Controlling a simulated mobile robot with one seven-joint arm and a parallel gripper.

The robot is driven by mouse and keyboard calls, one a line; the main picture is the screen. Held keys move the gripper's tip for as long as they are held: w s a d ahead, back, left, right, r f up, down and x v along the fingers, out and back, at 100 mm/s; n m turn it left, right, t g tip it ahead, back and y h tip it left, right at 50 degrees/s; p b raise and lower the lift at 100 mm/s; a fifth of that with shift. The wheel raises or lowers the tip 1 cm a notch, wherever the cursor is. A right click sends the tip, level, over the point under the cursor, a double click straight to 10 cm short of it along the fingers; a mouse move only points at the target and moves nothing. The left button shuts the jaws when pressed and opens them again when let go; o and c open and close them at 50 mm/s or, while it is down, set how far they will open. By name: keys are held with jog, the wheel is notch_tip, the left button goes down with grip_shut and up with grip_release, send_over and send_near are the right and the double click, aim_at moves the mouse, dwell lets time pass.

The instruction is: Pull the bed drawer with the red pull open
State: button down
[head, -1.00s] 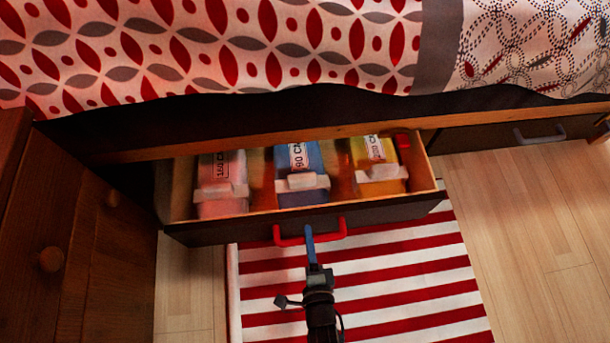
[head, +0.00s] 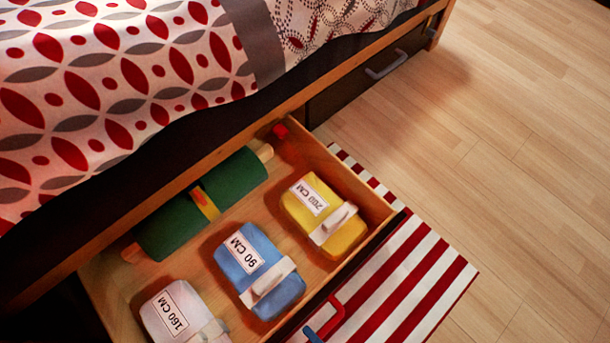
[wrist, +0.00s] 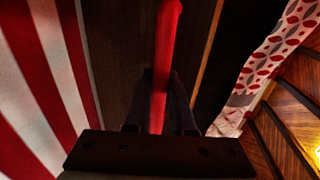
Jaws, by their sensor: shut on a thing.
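The bed drawer (head: 372,200) with the red pull (head: 337,310) stands well out from the bed in the head view. Inside lie a yellow pack (head: 345,237), a blue pack (head: 240,260), a pale pack (head: 165,310) and a green roll (head: 215,200) behind them. My gripper (wrist: 161,95) is shut on the red pull in the wrist view, with the dark drawer front (wrist: 125,45) beyond. In the head view only a blue bit of my gripper (head: 313,335) shows at the bottom edge; the rest is out of frame.
A second drawer with a grey pull (head: 386,65) is shut, farther right under the bed. A red and white striped rug (head: 430,270) lies in front of the open drawer. The wood floor (head: 520,170) to the right is clear.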

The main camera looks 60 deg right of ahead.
jog(key=shift+s+a, duration=0.1)
jog(key=shift+s, duration=0.25)
jog(key=c, duration=0.8)
grip_release()
jog(key=shift+s, duration=0.1)
jog(key=p+v, duration=0.1)
jog(key=v, duration=1.1)
jog(key=shift+s+a, duration=0.15)
jog(key=shift+s, duration=0.2)
